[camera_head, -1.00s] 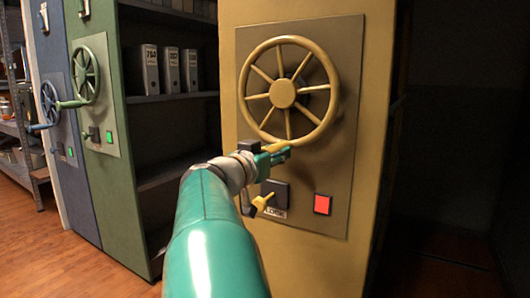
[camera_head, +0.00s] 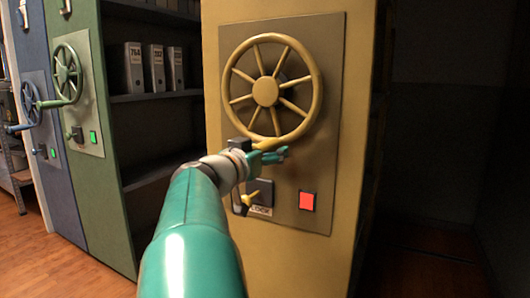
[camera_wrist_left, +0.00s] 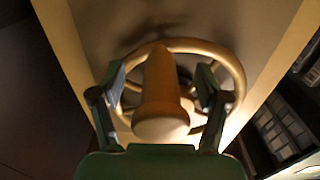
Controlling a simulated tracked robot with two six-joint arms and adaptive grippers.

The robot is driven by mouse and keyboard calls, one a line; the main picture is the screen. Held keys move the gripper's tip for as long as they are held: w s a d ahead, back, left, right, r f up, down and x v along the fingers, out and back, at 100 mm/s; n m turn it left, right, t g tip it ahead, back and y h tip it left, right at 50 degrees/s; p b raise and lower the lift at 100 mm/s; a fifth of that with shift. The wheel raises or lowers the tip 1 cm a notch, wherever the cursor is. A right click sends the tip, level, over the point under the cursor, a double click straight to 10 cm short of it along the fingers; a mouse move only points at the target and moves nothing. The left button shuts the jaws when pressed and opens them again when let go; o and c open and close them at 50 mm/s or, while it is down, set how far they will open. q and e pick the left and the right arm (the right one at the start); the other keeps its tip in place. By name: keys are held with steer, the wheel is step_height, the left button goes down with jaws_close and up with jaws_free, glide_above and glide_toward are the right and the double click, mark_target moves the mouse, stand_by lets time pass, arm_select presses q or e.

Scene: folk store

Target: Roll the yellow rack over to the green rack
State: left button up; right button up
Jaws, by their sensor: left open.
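The yellow rack (camera_head: 285,265) stands in the middle of the head view, with a yellow spoked wheel (camera_head: 265,92) on its end panel. My left gripper (camera_head: 266,149) is at the bottom of the wheel, with its fingers open around the wheel's yellow handle (camera_head: 270,143). In the left wrist view the handle (camera_wrist_left: 160,90) points at the camera between the open fingers of the left gripper; contact cannot be told. The green rack (camera_head: 110,190) stands to the left, with its own green wheel (camera_head: 68,74). My right gripper is not in view.
The yellow panel has a small yellow lock lever (camera_head: 252,196) and a red light (camera_head: 307,201). The green rack shows a green light (camera_head: 93,138). Between the racks is a dark gap with shelves and binders (camera_head: 153,68). A blue rack (camera_head: 45,120) is farther left.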

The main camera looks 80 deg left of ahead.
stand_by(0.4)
arm_select(q)
steer(key=shift+v, duration=0.8)
steer(key=p+v, duration=0.8)
steer(key=shift+d, duration=0.15)
stand_by(0.4)
steer(key=shift+s, duration=0.1)
